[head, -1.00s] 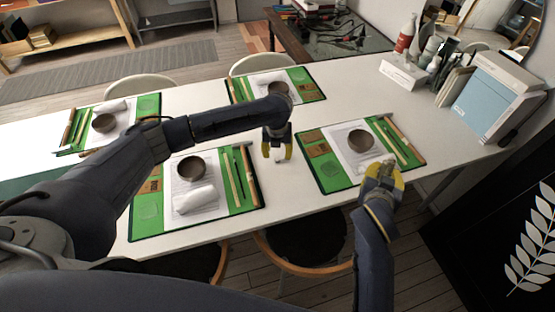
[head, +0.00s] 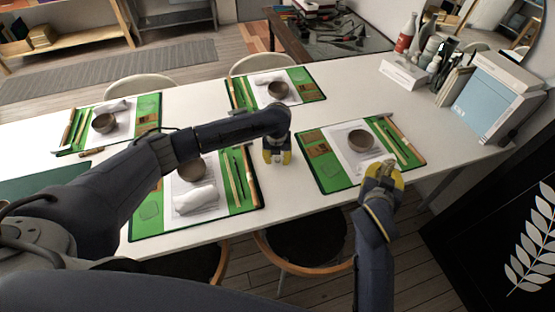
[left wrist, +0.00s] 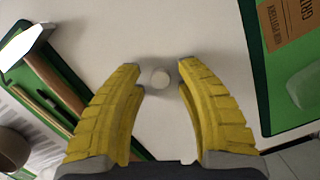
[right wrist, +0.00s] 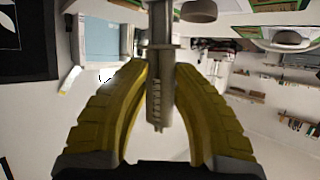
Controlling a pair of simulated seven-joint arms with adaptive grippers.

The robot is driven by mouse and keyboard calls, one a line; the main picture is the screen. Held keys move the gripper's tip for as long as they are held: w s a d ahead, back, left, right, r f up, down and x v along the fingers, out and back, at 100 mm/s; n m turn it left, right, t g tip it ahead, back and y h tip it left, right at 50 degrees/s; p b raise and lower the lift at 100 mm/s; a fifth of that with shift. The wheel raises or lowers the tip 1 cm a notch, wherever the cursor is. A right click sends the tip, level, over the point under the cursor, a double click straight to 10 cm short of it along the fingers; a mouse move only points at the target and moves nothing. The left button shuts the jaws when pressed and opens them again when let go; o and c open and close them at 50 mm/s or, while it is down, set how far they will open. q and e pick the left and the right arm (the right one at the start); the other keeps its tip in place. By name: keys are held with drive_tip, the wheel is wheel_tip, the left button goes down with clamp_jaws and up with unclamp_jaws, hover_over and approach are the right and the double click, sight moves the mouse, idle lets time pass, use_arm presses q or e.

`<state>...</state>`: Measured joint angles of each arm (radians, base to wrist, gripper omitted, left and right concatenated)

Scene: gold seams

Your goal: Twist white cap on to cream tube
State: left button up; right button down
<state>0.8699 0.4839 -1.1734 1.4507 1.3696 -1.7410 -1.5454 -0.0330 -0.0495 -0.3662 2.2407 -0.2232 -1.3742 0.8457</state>
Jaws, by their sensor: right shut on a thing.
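A small round white cap (left wrist: 160,79) rests on the white table in the left wrist view. My left gripper (head: 277,160) is open above the table, between the two front mats. In the left wrist view its fingertips (left wrist: 160,75) are on either side of the cap, with gaps. My right gripper (head: 383,172) is shut near the front right mat. In the right wrist view its fingers (right wrist: 160,72) hold a long greyish object (right wrist: 158,60), which appears to be the cream tube. It has a row of small ridges or marks near its lower end.
Green mats with bowls and tools surround the left gripper, including the front right mat (head: 333,180) and front left mat (head: 147,222). Bare table lies between the mats.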

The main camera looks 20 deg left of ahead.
sight(277, 159)
use_arm(q)
clamp_jaws()
idle(0.3)
wheel_tip(277, 159, up, 20)
idle(0.7)
use_arm(e)
drive_tip(key=c, duration=1.7)
unclamp_jaws()
drive_tip(key=shift+c, duration=0.2)
clamp_jaws()
